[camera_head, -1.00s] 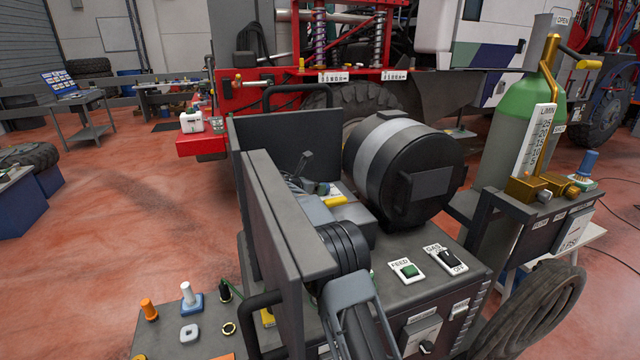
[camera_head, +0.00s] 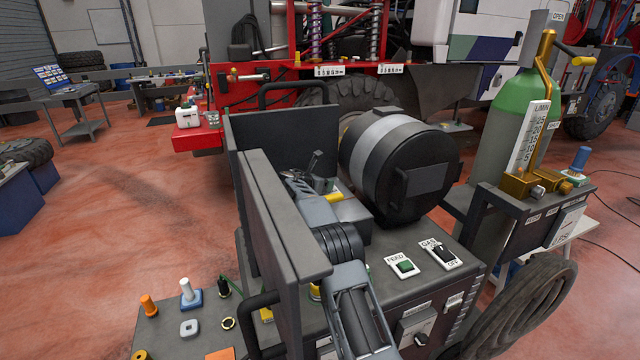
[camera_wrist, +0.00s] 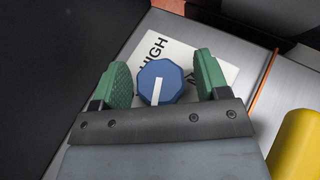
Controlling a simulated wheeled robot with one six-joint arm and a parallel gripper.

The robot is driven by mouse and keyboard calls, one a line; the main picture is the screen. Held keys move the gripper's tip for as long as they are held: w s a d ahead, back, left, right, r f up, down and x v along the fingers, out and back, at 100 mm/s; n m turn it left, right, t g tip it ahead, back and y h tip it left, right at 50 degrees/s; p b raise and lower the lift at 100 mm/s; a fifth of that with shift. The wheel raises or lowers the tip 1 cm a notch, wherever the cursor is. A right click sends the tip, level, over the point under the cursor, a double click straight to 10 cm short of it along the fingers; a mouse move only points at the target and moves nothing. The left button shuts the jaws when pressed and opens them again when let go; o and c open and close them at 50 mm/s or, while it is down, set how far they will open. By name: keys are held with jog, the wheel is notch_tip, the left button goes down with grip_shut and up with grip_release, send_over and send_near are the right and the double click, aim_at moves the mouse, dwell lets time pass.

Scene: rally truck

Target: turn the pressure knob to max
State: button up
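In the wrist view a blue faceted knob (camera_wrist: 160,81) with a white pointer line sits on a pale plate (camera_wrist: 180,52) marked HIGH; other lettering is partly hidden. The pointer line runs nearly up and down in the picture. My gripper (camera_wrist: 163,75) is open, with one green finger on each side of the knob and small gaps visible. Whether a finger touches it I cannot tell. In the head view my arm reaches into the welder's open wire compartment behind a dark door panel (camera_head: 270,215); the knob is hidden there.
A yellow part (camera_wrist: 298,145) stands close at the right in the wrist view. In the head view a black drum (camera_head: 402,165), a green FEED button (camera_head: 404,265) and a GAS switch (camera_head: 440,255) are beside my arm. A green gas cylinder (camera_head: 515,115) stands at the right.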

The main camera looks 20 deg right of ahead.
jog(key=c, duration=0.8)
jog(key=shift+r+m+g+p, duration=0.3)
jog(key=shift+r+p, duration=0.05)
jog(key=shift+p, duration=0.85)
jog(key=m+g+h+p, duration=0.1)
jog(key=p, duration=0.2)
jog(key=shift+w+r+p, duration=0.1)
jog(key=shift+r+p, duration=0.05)
jog(key=shift+p, duration=0.15)
jog(key=m+g+p, duration=0.1)
jog(key=p, duration=0.2)
jog(key=shift+f+m+g+h+p, duration=0.3)
jog(key=shift+f+g+p, duration=0.05)
jog(key=shift+g+p, duration=0.1)
jog(key=o, duration=0.9)
jog(key=shift+f, duration=0.15)
jog(key=shift+o, duration=0.2)
